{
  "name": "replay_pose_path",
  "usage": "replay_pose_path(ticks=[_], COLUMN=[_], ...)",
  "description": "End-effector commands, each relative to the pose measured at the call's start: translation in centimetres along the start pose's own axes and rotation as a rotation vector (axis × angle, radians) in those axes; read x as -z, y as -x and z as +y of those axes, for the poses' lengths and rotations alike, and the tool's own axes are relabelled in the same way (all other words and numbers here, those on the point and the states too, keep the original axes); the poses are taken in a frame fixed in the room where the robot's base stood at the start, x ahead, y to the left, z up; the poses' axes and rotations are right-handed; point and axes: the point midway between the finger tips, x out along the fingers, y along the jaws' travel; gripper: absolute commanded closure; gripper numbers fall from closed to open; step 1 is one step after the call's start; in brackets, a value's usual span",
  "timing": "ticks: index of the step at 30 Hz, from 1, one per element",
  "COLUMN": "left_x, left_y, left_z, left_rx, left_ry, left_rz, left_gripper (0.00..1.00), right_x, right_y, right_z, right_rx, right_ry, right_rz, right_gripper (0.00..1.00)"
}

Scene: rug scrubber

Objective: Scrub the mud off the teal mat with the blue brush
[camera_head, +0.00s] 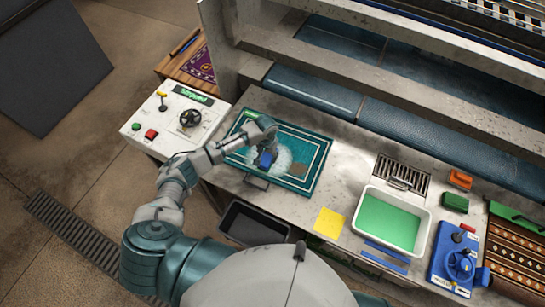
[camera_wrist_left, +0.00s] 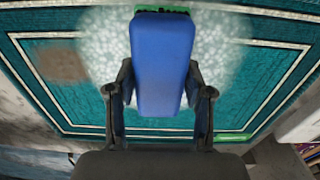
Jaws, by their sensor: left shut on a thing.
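The teal mat (camera_head: 310,144) lies flat on the grey bench, with white border lines. White suds cover its middle around the brush. A brown mud patch (camera_head: 297,169) shows right of the suds in the head view; it also shows at upper left in the left wrist view (camera_wrist_left: 62,63). My left gripper (camera_head: 264,150) is over the mat, shut on the blue brush (camera_wrist_left: 163,62). The brush's green bristle edge shows at its far end in the wrist view, against the suds; exact contact is hidden. My right gripper is not in view.
A white tub with green liquid (camera_head: 390,222), a yellow cloth (camera_head: 329,223), orange and green blocks (camera_head: 455,202) and a blue device (camera_head: 460,262) stand to the right. A control panel (camera_head: 178,120) is at left. A black bin (camera_head: 252,224) sits below the bench front.

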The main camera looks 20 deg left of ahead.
Motion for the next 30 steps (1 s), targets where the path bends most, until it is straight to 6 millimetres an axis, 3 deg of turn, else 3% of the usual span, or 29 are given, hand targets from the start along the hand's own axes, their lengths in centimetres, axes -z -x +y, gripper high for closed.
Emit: replay_pose_path(ticks=[14,30], left_x=[-0.3,-0.2], left_y=[-0.2,0.1], left_z=[-4.3,0.2], left_rx=[0.007,0.002], left_ry=[0.003,-0.001], left_rz=[-0.008,-0.007], left_gripper=[0.93,0.93], right_x=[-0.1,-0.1], right_y=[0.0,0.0], right_z=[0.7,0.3], right_rx=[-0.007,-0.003], right_ry=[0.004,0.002], right_rz=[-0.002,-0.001], right_gripper=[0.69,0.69])
